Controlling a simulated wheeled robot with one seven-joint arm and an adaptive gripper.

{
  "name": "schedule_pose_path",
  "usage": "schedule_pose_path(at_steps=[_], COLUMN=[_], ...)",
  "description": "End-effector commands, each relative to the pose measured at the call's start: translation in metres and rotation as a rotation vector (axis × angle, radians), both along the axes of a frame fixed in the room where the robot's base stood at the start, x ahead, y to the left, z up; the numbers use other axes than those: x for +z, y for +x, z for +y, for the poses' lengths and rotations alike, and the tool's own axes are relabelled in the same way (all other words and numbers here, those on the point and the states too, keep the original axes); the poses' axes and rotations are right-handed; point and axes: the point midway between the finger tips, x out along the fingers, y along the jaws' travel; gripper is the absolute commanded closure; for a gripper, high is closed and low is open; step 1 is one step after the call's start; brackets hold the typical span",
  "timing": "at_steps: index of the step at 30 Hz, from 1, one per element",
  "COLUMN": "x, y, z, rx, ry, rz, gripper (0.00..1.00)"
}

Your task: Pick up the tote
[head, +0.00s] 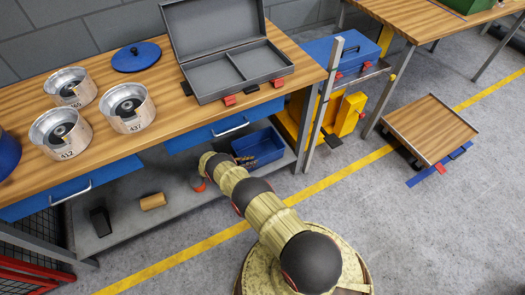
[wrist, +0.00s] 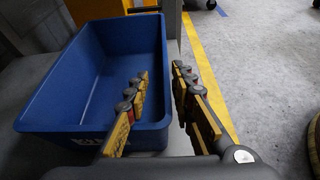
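The tote is a blue open bin (head: 259,147) on the grey lower shelf under the workbench in the head view. In the wrist view the tote (wrist: 55,100) fills the left side, upright, and looks empty apart from my finger. My gripper (wrist: 160,76) is open at its near right part. The left yellow finger is over the inside of the tote and the right finger is outside it, with the right wall between them. Both fingers look apart from the wall, though contact is hard to judge.
The lower shelf (head: 130,222) also holds a black block (head: 100,221) and a tan roll (head: 153,201). The wooden bench top and blue drawers (head: 235,125) are above. A metal bench leg (head: 325,100) stands right of the tote. Grey floor is clear at lower right.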

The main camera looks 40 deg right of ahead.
Motion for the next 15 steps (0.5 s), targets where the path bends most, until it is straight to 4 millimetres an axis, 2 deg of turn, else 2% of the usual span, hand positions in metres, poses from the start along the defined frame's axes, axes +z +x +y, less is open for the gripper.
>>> schedule_pose_path(at_steps=[8, 15], x=[-0.008, -0.019], y=[-0.008, -0.020], z=[-0.022, -0.052], rx=[-0.002, -0.004], ry=[0.001, 0.002], rz=[0.000, 0.000], gripper=[0.76, 0.76])
